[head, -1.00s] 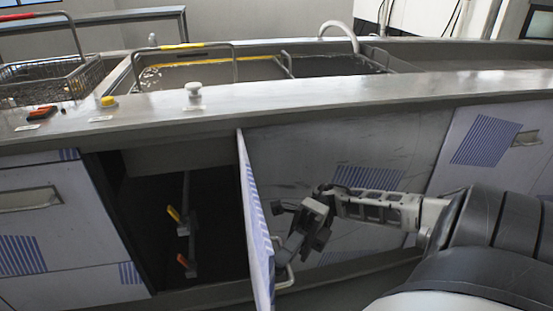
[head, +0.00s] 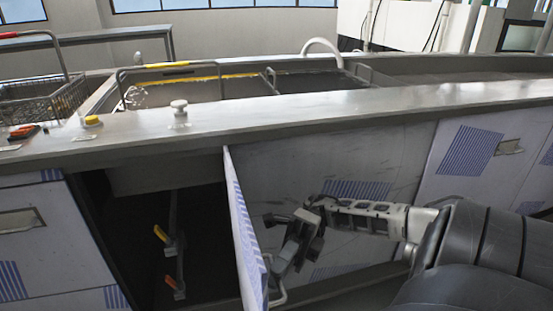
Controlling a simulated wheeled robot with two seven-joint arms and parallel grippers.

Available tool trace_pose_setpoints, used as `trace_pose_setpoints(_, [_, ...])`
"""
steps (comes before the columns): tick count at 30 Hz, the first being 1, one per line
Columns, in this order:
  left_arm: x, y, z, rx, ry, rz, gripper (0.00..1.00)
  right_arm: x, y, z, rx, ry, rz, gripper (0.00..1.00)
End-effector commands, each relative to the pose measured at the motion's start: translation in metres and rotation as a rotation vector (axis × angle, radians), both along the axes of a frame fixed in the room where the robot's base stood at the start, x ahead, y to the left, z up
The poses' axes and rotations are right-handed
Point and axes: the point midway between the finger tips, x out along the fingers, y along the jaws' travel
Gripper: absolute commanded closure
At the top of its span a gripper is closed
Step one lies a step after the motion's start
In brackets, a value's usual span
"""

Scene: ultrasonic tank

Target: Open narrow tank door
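The narrow tank door (head: 243,236) stands swung well out from the cabinet front, seen nearly edge-on, with blue stripes on its face. Its bar handle (head: 277,289) is on the right-hand side of the door. The dark compartment (head: 205,235) behind it is open to view. My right gripper (head: 284,258) is beside the door's outer face, close to the handle. Its fingers point down and left; whether they touch the handle or are closed on it cannot be made out. My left gripper is not in view.
Inside the compartment are pipes with a yellow valve lever (head: 161,234) and an orange one (head: 171,282). A steel counter ledge (head: 330,120) runs above the door. A white knob (head: 179,114), yellow button (head: 91,121) and wire basket (head: 40,97) are on top.

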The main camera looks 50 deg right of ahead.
Motion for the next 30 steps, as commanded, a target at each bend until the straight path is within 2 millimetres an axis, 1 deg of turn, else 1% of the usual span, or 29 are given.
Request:
trace_pose_setpoints(1, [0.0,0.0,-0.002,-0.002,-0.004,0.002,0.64,0.003,-0.009,-0.002,-0.002,-0.002,-0.004,0.81])
trace_pose_setpoints(6, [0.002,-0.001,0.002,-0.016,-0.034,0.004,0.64,0.009,-0.037,-0.006,-0.002,-0.003,-0.004,0.81])
trace_pose_setpoints(9, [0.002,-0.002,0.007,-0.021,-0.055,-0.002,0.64,0.012,-0.05,-0.008,-0.001,-0.003,-0.003,0.81])
trace_pose_setpoints(12, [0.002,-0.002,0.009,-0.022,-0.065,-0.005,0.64,0.013,-0.057,-0.008,0.0,-0.002,-0.001,0.81])
trace_pose_setpoints(19, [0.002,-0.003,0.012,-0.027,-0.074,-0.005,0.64,0.013,-0.059,-0.007,0.0,-0.001,0.0,0.81])
trace_pose_setpoints(30, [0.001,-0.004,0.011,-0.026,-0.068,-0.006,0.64,0.013,-0.059,-0.007,0.0,-0.001,0.0,0.81])
